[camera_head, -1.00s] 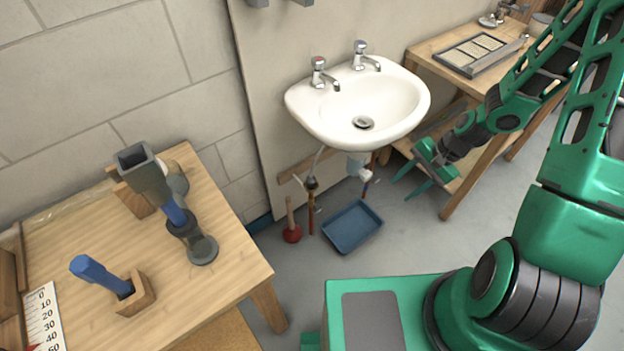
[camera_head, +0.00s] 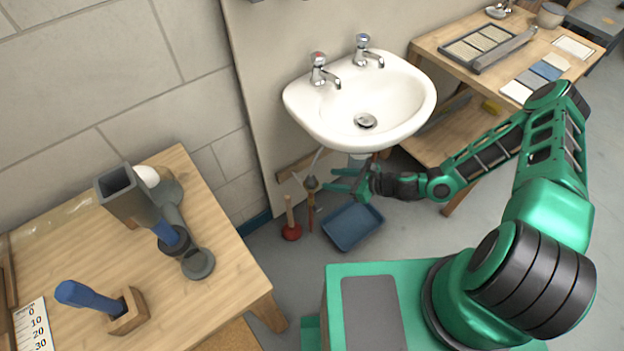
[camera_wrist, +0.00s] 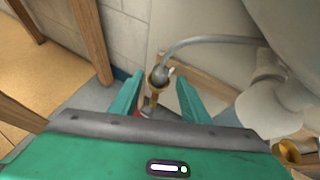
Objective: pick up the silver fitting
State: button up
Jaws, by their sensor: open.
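My gripper (camera_head: 338,180) is open and empty under the white sink (camera_head: 408,112), its fingers pointing left. In the wrist view, a small silver fitting (camera_wrist: 161,74) sits at the top of an upright brass pipe, between and beyond my open fingers (camera_wrist: 160,84). A grey hose (camera_wrist: 205,40) curves from the upper right down to it. In the head view the fitting (camera_head: 311,183) shows small and dark, just left of my fingertips. I cannot tell whether the fingers touch it.
A white drain trap (camera_wrist: 270,100) is right of my gripper in the wrist view. A red plunger (camera_head: 291,231) and a blue tray (camera_head: 352,228) are on the floor below. Wooden benches stand left (camera_head: 225,290) and right (camera_head: 440,50).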

aim_at(313, 176)
jog(key=shift+m, duration=0.3)
jog(key=shift+x, duration=5.7)
jog(key=shift+w+d+f, duration=0.1)
jog(key=shift+w+d, duration=0.1)
jog(key=shift+c, duration=0.3)
jog(key=c, duration=0.9)
